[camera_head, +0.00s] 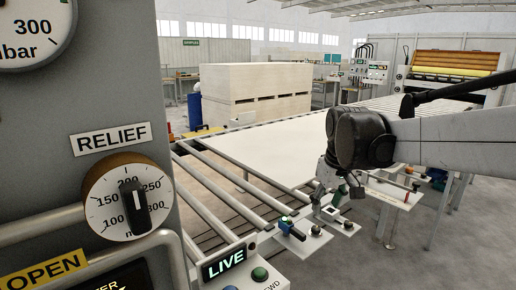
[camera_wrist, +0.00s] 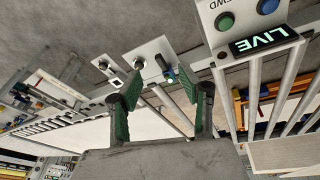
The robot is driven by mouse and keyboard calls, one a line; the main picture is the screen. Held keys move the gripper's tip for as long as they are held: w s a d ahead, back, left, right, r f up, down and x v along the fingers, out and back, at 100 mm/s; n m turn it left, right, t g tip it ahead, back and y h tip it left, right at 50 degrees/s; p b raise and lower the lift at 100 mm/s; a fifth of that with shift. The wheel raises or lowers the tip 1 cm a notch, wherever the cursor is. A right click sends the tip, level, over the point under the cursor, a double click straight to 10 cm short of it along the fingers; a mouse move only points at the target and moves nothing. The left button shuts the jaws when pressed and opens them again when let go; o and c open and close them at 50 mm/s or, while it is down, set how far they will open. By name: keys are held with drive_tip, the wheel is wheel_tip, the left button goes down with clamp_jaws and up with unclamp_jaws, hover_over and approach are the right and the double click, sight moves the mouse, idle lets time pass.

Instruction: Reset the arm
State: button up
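My gripper (camera_head: 327,200) hangs from my arm in the head view, above the row of small control plates at the conveyor's edge. In the wrist view my gripper (camera_wrist: 161,92) shows its two green-padded fingers spread apart, with nothing between them. Beyond the fingers is a control plate with a black lever (camera_wrist: 162,64) and a lit green lamp. That plate's switch (camera_head: 290,228) also shows in the head view, left of my gripper. I cannot tell whether the fingers touch anything.
A LIVE display box (camera_head: 224,262) with push buttons stands left of the switches. A grey panel with a RELIEF dial (camera_head: 127,203) fills the left foreground. A large pale sheet (camera_head: 275,150) lies on the roller conveyor. A board stack (camera_head: 255,85) stands behind.

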drive_tip(key=s+d+f+m+t, duration=0.1)
drive_tip(key=s+f+m+t, duration=0.1)
drive_tip(key=s, duration=1)
drive_tip(key=s+d+f+m+t, duration=0.1)
drive_tip(key=s+f+m+t, duration=0.1)
drive_tip(key=s, duration=1)
drive_tip(key=shift+f, duration=0.8)
